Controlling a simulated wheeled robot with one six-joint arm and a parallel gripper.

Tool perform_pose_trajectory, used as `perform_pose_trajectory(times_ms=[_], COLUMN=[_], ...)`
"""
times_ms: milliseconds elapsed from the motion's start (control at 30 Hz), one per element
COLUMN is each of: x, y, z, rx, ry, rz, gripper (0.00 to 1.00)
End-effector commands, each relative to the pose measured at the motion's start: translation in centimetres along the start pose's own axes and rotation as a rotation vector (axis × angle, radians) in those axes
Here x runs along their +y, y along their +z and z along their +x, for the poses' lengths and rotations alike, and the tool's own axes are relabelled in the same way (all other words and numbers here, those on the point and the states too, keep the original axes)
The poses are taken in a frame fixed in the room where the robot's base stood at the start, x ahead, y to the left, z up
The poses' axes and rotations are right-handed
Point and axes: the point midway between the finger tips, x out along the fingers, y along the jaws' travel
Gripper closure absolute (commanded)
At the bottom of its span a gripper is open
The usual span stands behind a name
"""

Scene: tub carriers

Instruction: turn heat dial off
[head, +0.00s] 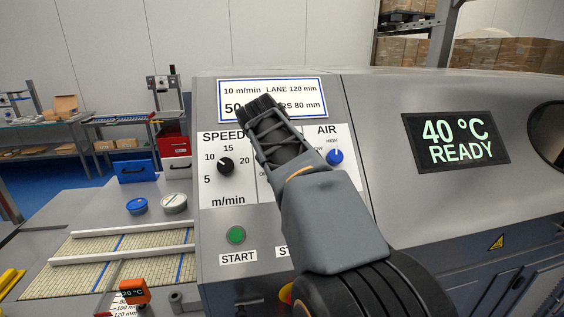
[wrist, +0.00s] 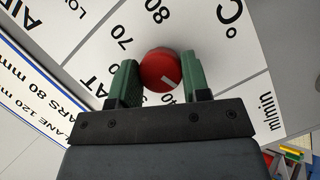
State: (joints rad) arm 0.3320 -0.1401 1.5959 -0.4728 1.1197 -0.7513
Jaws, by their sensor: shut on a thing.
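The heat dial (wrist: 160,70) is a round red knob with a white pointer mark, seen in the wrist view on a white panel marked 70, 80 and °C. The pointer mark is on the knob's lower right side, toward a partly hidden 40. My gripper (wrist: 160,63) has its green fingers on either side of the knob, shut on it. In the head view my arm covers the heat dial between the SPEED and AIR sections. No off mark for this dial is readable.
The black speed knob (head: 226,166) and blue air knob (head: 335,157) flank my arm. A green start button (head: 236,235) is below. The display (head: 456,139) reads 40 °C READY. Lane guides (head: 120,251), a blue tub (head: 136,206) and a white-lidded tub (head: 173,203) are at left.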

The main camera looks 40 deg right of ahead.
Motion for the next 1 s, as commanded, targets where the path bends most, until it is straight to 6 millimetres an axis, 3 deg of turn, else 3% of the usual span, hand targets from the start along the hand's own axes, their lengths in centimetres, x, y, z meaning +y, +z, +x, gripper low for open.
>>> perform_pose_trajectory(times_ms=[633, 667, 900, 1000], x=[0.13, 0.13, 0.07, 0.06], y=[-0.04, -0.04, -0.01, 0.00], z=[-0.14, -0.14, -0.07, -0.04], rx=[0.003, 0.003, 0.002, 0.001], ry=[0.022, 0.022, 0.019, 0.018], rz=[-0.041, -0.041, -0.040, -0.039], gripper=[0.80, 0.56, 0.33, 0.31])
